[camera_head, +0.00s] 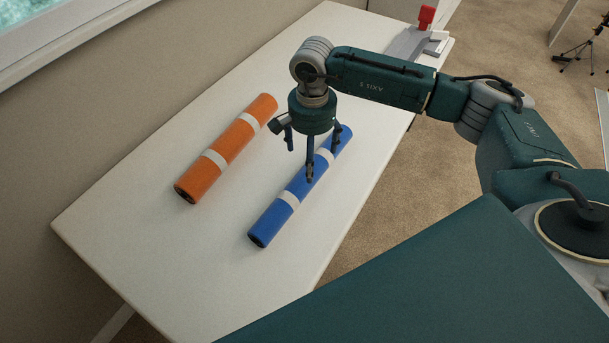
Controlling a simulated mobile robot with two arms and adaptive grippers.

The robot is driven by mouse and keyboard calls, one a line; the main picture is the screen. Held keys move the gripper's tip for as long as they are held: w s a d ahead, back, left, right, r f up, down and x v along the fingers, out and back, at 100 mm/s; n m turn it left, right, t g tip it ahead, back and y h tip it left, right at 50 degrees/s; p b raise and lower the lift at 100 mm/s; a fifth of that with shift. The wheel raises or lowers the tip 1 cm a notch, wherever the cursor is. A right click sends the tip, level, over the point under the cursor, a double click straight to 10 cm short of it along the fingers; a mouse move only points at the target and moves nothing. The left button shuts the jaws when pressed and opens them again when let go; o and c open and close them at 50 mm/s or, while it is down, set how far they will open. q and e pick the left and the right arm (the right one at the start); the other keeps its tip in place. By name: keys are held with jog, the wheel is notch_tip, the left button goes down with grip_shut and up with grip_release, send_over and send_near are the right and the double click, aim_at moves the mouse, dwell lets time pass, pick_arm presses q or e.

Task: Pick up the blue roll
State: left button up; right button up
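The blue roll (274,223) lies on the white table, with white bands around it. Its long axis runs from lower left to upper right. My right gripper (311,160) comes in from the right and points down over the far half of the roll. Its fingers are spread apart, and one finger hides part of the roll. I cannot tell whether the fingers touch the roll. My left gripper is not in view.
Grey and red items (425,20) stand at the table's far end. A wall and window run along the left. The near part of the white table (150,255) is clear.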

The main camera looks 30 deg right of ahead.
notch_tip(320, 180, down, 4)
jog(key=shift+a+r+p, duration=0.1)
jog(key=shift+p, duration=0.25)
notch_tip(320, 180, down, 5)
jog(key=shift+s+a+r+p, duration=0.1)
jog(key=shift+p, duration=1)
jog(key=shift+f, duration=0.5)
jog(key=shift+c, duration=0.2)
jog(key=c, duration=1.3)
